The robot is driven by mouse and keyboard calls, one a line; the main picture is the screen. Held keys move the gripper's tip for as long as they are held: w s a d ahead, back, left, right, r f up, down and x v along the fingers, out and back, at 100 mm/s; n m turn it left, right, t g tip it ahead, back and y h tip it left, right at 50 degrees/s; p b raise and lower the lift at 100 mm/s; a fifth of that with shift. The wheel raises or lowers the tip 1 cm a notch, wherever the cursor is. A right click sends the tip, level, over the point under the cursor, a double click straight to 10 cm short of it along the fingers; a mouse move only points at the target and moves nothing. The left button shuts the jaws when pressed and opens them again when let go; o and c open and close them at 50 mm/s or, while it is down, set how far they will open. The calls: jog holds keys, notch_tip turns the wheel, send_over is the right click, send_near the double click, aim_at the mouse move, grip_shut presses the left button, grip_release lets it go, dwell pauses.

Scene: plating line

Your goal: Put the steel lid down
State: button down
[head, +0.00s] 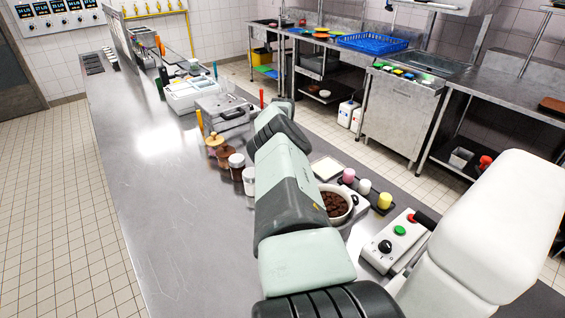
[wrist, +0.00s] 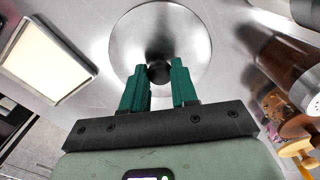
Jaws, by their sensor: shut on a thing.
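The steel lid (wrist: 193,35) shows in the wrist view as a round, shiny disc with a dark round knob (wrist: 159,72) at its middle. My gripper (wrist: 160,80) has two green fingers and is shut on the knob. The lid is over or on the steel counter; I cannot tell whether it touches the surface. In the head view my arm hides the lid and the gripper.
A white framed panel (wrist: 47,58) lies left of the lid in the wrist view. Jars with brown contents (wrist: 285,62) stand close on the right. In the head view, a bowl of brown pieces (head: 336,204) and a control box (head: 395,243) stand beside my arm. The left counter (head: 165,210) is bare.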

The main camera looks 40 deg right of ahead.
jog(key=shift+f, duration=0.15)
jog(key=c, duration=0.9)
grip_release()
jog(key=shift+o, duration=0.2)
